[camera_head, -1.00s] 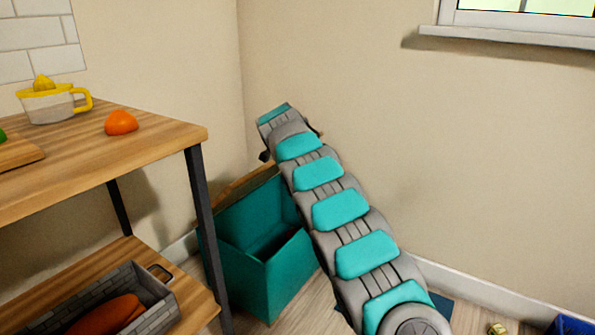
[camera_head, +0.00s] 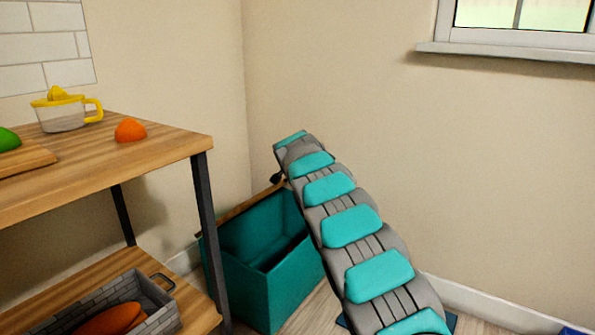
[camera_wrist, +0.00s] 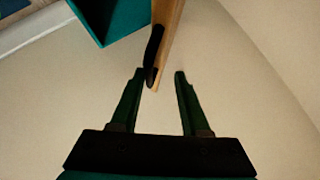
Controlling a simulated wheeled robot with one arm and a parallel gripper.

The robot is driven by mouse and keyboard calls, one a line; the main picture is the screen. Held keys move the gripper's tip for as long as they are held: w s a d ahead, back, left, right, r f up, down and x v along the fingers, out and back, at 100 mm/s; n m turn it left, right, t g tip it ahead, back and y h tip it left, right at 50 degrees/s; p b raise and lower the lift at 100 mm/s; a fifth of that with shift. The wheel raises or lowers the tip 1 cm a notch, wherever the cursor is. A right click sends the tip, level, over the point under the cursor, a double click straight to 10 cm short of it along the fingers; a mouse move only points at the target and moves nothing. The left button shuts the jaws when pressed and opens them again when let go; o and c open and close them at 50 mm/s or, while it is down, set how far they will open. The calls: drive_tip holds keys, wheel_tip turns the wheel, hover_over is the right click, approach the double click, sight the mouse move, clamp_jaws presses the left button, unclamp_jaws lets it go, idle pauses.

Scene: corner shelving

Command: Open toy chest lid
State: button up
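The toy chest (camera_head: 285,292) is a teal box on the floor in the corner, and its top is open, with the dark inside showing. Its wooden lid (camera_head: 238,208) stands raised at the back, seen as a thin strip and partly hidden by my arm. In the head view the fingers are mostly hidden.
A wooden shelf unit (camera_head: 165,148) with dark legs stands close at the chest's left. It holds a juicer (camera_head: 62,110), an orange fruit (camera_head: 130,130) and, below, a grey basket (camera_head: 160,308). Walls close in behind.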

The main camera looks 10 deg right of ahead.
drive_tip(key=shift+s+a+r, duration=0.1)
drive_tip(key=shift+s+r, duration=0.15)
drive_tip(key=shift+s, duration=0.25)
drive_tip(key=d+b+v, duration=0.1)
drive_tip(key=b+v, duration=0.1)
drive_tip(key=v, duration=0.4)
drive_tip(key=shift+s+a+r, duration=0.15)
drive_tip(key=shift+s+a, duration=0.25)
drive_tip(key=shift+a, duration=0.1)
idle(0.3)
